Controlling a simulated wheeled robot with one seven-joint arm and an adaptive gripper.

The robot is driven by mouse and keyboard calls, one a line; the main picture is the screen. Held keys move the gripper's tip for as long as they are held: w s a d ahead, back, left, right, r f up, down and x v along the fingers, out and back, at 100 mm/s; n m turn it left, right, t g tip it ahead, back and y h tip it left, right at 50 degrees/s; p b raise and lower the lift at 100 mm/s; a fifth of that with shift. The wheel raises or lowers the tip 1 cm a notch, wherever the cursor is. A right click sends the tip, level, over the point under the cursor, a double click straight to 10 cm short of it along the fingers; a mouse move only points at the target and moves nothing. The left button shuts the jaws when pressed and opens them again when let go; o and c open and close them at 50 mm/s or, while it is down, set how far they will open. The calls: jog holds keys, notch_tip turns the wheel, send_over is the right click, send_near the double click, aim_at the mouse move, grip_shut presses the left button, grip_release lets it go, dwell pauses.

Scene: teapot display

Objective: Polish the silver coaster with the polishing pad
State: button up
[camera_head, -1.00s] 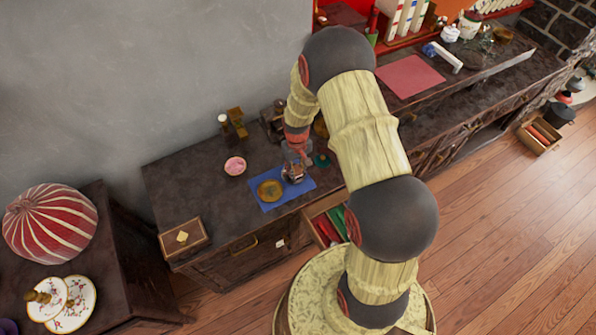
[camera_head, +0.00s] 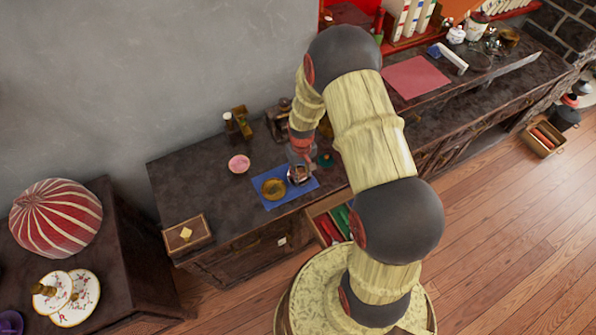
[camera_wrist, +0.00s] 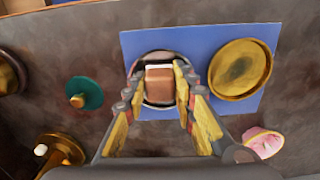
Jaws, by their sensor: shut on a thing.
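My gripper (camera_wrist: 159,80) is shut on the polishing pad (camera_wrist: 160,86), a small reddish-brown block with a pale edge. It holds the pad over the silver coaster (camera_wrist: 157,104), a round piece whose rim shows around the pad in the wrist view. The coaster lies on a blue mat (camera_wrist: 210,38). The pad hides the coaster's middle, and I cannot tell whether the two touch. In the head view my gripper (camera_head: 299,165) is above the right part of the blue mat (camera_head: 268,203).
A tarnished brass dish (camera_wrist: 240,69) lies on the mat beside the coaster. A teal disc with a knob (camera_wrist: 83,93) and a pink dish (camera_wrist: 263,142) are nearby. A wooden box (camera_head: 187,235) stands at the counter's left end. An open drawer (camera_head: 331,222) is below the counter.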

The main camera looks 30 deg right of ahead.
jog(key=shift+w+d, duration=0.55)
jog(key=shift+w, duration=0.15)
jog(key=shift+w+a+f, duration=0.1)
jog(key=shift+w+a, duration=0.45)
jog(key=shift+a, duration=0.05)
jog(key=shift+s+a, duration=0.6)
jog(key=shift+s, duration=0.05)
jog(key=shift+s+d, duration=0.55)
jog(key=shift+d, duration=0.05)
jog(key=shift+r+p, duration=2.2)
jog(key=shift+r, duration=0.85)
